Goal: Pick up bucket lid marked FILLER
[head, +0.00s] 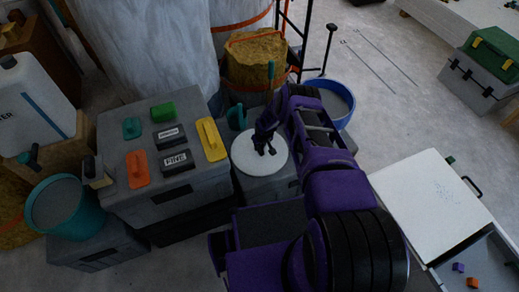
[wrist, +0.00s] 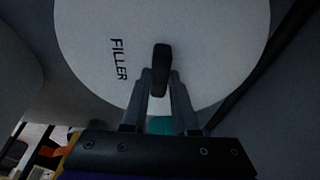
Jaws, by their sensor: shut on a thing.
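The bucket lid (head: 246,153) is a round white disc with a dark upright handle in its middle. In the wrist view the lid (wrist: 212,48) fills the upper part and bears the black word FILLER. My gripper (head: 264,144) is over the lid in the head view, and its fingers (wrist: 160,88) are shut on the dark handle. The lid appears just in front of or above a grey box (head: 272,187); I cannot tell whether it touches anything below. What lies directly under the lid is hidden.
A grey toolbox (head: 205,181) with several coloured trowels and sanding blocks stands to the left. A teal bucket (head: 83,219) is at far left, a blue bucket (head: 346,101) behind my arm. A white panel (head: 425,205) lies at right. Open floor (head: 400,120) shows at upper right.

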